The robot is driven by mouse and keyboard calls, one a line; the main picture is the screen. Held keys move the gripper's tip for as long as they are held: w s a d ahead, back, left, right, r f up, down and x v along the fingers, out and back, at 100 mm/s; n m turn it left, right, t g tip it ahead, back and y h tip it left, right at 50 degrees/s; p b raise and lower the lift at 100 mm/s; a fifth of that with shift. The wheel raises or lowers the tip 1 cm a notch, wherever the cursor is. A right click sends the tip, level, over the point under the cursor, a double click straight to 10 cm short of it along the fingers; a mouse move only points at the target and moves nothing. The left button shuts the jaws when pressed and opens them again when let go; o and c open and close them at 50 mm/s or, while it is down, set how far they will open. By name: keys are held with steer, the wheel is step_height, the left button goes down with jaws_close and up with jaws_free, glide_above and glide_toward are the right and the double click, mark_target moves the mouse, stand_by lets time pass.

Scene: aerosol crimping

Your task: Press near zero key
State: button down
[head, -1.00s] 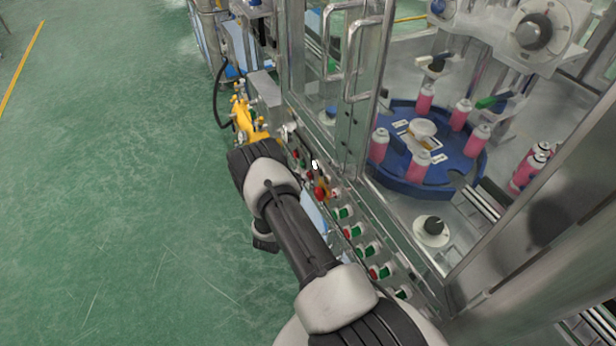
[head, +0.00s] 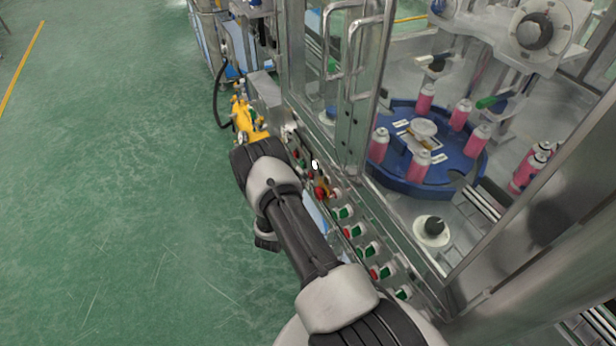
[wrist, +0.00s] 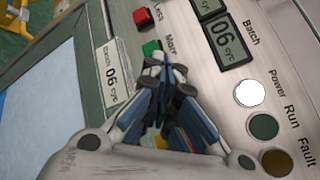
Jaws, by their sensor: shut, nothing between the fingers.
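In the wrist view my gripper (wrist: 172,68) is shut and empty over a metal control panel (wrist: 215,90). Its tips are close beside a green key (wrist: 151,48) near the word "More"; I cannot tell if they touch it. A red key (wrist: 141,16) near the word "Less" lies above it. A display (wrist: 228,40) reads "06 cyc" next to the word "Batch", and part of another display shows above it. No label naming a zero key is readable. In the head view my arm hides the gripper.
A lit white Power lamp (wrist: 249,93), a green Run lamp (wrist: 263,127) and a brown Fault lamp (wrist: 276,162) line the panel. The head view shows glass doors with handles (head: 352,60), a blue turntable (head: 432,182) with pink cans, and open green floor (head: 110,200).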

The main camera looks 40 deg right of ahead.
steer(key=shift+w+a, duration=0.2)
steer(key=shift+a, duration=0.55)
steer(key=shift+a, duration=0.1)
steer(key=a, duration=0.2)
steer(key=w+a+b, duration=0.1)
steer(key=a, duration=0.1)
steer(key=shift+w+a, duration=0.1)
steer(key=shift+a, duration=0.2)
stand_by(0.4)
